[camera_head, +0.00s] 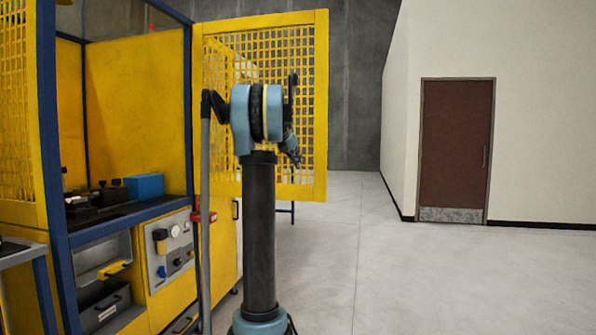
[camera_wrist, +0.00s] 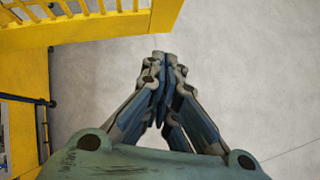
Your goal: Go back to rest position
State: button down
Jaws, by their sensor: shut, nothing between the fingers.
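My gripper (camera_wrist: 162,65) shows in the wrist view with its fingertips together and nothing between them. It points out over bare grey floor. In the head view my arm stands upright in front of the yellow cell, with the wrist folded at the top. The gripper there (camera_head: 295,157) is small, partly hidden behind the arm, and hangs on the right side of the wrist.
A yellow machine cell (camera_head: 130,110) with blue posts stands at the left; its yellow mesh door (camera_head: 309,100) is open behind my arm. A blue box (camera_head: 145,186) sits on the cell's worktop. A brown door (camera_head: 456,145) is at the right. The floor (camera_head: 400,280) there is clear.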

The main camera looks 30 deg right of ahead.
jog(key=s+a+f+m+y, duration=0.2)
jog(key=s+a+f+m, duration=0.5)
jog(key=s+a, duration=0.55)
jog(key=s+a+f+m+y, duration=0.2)
jog(key=s+a+f+m, duration=0.3)
jog(key=s+a+f, duration=0.5)
jog(key=s+a+f+m+g+y, duration=0.1)
jog(key=s+a+f+m+y, duration=0.1)
jog(key=s+a+f+m, duration=0.4)
jog(key=s+a+f+m+g+y, duration=0.1)
jog(key=s+a+f+m, duration=0.4)
jog(key=s+a+f, duration=0.6)
jog(key=s+f, duration=0.6)
jog(key=s, duration=0.1)
jog(key=shift+f+m+y, duration=0.15)
jog(key=shift+m+y, duration=0.25)
jog(key=shift+s+d, duration=0.1)
